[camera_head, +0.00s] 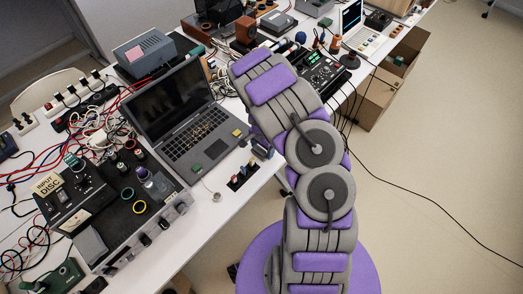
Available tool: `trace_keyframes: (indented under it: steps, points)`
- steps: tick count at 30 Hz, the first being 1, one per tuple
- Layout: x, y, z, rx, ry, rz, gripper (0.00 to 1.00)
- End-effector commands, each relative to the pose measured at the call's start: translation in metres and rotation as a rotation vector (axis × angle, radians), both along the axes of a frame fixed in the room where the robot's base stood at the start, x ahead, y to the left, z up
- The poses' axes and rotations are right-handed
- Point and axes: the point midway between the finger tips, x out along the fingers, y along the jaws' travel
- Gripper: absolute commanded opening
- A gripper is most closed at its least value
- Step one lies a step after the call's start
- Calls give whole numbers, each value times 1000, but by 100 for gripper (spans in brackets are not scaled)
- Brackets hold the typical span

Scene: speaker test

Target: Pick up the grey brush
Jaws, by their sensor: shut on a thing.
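My purple and grey arm rises from the bottom and leans up and left over the edge of the white table (212,212). I cannot make out a grey brush anywhere in this view.
An open laptop (196,133) stands left of the arm. A labelled control box (105,205), cables and a blue-grey device (145,53) crowd the table. A mixer (322,72) stands behind my arm. A cardboard box (384,90) is on the floor. Floor at right is mostly clear.

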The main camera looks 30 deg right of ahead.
Motion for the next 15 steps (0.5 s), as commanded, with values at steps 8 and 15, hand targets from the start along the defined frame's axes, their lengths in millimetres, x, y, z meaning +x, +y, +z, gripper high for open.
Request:
trace_keyframes:
  steps: [8, 15]
  points:
    - [0, -4, 5, 4, -1, -3, 49]
    - [1, 1, 41, -1, -4, -2, 49]
